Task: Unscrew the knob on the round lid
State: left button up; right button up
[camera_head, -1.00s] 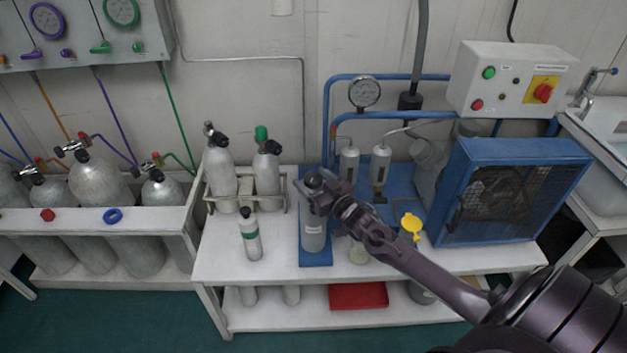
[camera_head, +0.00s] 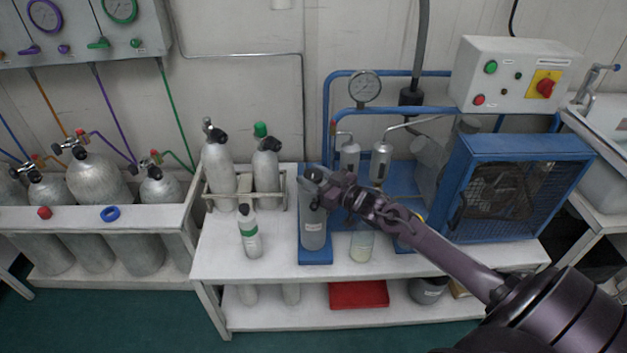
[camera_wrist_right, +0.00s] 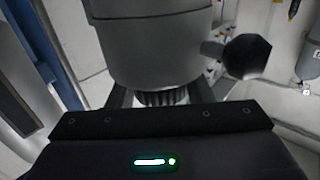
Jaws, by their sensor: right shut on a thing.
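A grey canister (camera_head: 314,232) stands upright on a blue base on the bench. Its round lid at the top is mostly covered by my right gripper (camera_head: 324,189). In the right wrist view the grey body (camera_wrist_right: 155,50) fills the top middle, with a ribbed knob (camera_wrist_right: 162,97) under it between my right fingers. The right gripper (camera_wrist_right: 160,100) is shut on that knob. A black round side knob (camera_wrist_right: 247,56) sticks out to the right there. My left gripper is not in view.
A small bottle (camera_head: 249,232) and two racked cylinders (camera_head: 220,170) stand left of the canister. A beaker (camera_head: 361,246) stands close on its right, under my arm. A blue fan unit (camera_head: 520,190) is further right. The bench front left is clear.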

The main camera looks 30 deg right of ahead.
aim_at(321, 180)
jog(key=shift+y, duration=0.3)
jog(key=o, duration=1)
jog(key=shift+v, duration=3.85)
